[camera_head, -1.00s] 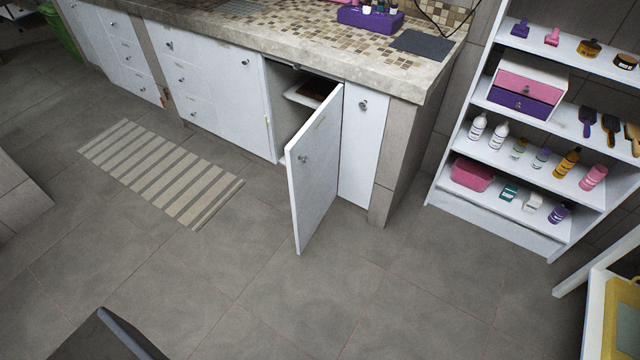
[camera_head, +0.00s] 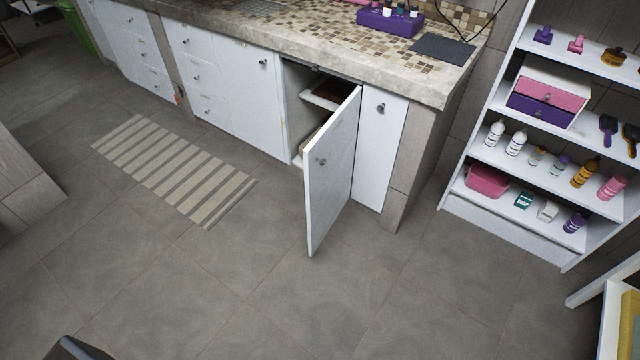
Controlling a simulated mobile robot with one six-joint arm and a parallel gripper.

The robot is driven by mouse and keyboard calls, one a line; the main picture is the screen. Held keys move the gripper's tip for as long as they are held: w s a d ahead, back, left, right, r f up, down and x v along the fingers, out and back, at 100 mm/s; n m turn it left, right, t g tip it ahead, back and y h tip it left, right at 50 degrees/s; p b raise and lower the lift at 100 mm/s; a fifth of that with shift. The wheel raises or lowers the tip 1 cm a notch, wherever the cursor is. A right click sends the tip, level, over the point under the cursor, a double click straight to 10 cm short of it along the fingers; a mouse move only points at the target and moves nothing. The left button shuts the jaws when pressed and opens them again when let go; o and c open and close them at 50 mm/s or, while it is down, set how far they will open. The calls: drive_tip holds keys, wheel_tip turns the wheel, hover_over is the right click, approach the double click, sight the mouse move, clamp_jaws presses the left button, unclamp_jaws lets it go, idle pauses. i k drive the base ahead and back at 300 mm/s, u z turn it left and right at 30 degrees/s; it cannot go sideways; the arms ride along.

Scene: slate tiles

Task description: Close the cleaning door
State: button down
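The open white cabinet door (camera_head: 333,178) in the middle of the head view appears to be the cleaning door. It stands swung out from the counter into the room, with a round knob (camera_head: 321,161) on its visible face. Behind it the cabinet opening (camera_head: 300,90) shows pale shelves with something dark on the upper one. My gripper is not in view. A dark shape at the bottom left edge may be part of me; I cannot tell.
A striped mat (camera_head: 175,170) lies on the floor at left. A white shelf unit (camera_head: 500,222) with bottles and boxes stands at right. The tiled counter (camera_head: 330,46) runs above the cabinets. The grey floor (camera_head: 220,290) before the door is clear.

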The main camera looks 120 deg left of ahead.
sight(329, 157)
drive_tip(key=z, duration=1.15)
drive_tip(key=k, duration=0.1)
drive_tip(key=u, duration=2.65)
drive_tip(key=k, duration=0.25)
drive_tip(key=u, duration=2.25)
drive_tip(key=k, duration=0.65)
drive_tip(key=z, duration=0.25)
drive_tip(key=i, duration=0.45)
drive_tip(key=z, duration=0.05)
